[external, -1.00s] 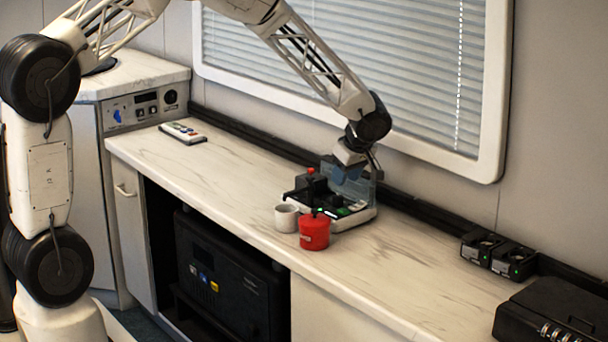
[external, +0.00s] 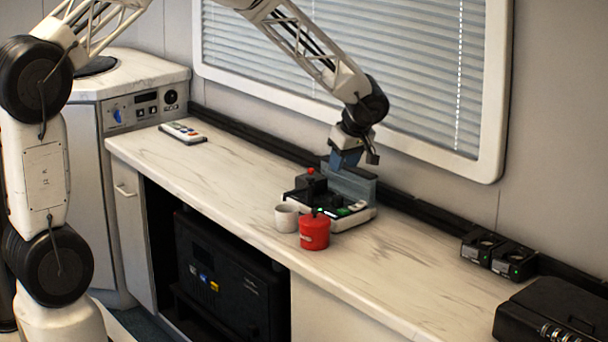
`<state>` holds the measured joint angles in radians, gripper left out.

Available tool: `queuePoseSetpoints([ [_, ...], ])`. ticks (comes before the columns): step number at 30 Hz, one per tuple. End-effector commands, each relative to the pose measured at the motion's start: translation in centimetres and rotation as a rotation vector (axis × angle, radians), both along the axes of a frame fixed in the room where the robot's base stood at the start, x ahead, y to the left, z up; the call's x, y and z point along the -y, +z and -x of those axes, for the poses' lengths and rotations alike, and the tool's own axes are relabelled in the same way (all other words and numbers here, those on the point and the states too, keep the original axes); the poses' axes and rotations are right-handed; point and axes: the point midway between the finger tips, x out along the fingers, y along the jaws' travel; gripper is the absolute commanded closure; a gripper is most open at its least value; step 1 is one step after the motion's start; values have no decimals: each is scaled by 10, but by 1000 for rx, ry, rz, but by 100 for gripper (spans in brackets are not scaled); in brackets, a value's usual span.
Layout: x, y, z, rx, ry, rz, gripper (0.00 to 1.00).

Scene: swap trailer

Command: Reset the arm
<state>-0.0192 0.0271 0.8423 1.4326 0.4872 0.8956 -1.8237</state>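My gripper (external: 354,161) hangs at the end of my arm, in front of the window and just above the back of a small device (external: 352,217) on the counter. The device has a white base, a red-topped black stick, green-lit parts and a clear upright panel at its back. From this angle I cannot tell whether the fingers are open or shut, and I see no object held.
A white cup (external: 286,218) and a red pot (external: 314,232) stand in front of the device. A remote (external: 183,133) lies at the counter's left. Two black boxes (external: 497,255) and a black case (external: 556,312) sit at the right. The counter (external: 400,262) is clear between.

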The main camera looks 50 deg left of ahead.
Motion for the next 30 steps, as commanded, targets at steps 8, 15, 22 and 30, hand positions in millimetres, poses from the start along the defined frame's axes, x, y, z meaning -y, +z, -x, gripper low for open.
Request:
queuePoseSetpoints([
  [8, 13, 80, 54, -42, -200, 48, 61],
  [15, 25, 144, 119, -79, -414, 92, 61],
  [22, 37, 193, 189, -102, -622, 125, 61],
  [30, 51, 232, 277, -116, -875, 150, 61],
])
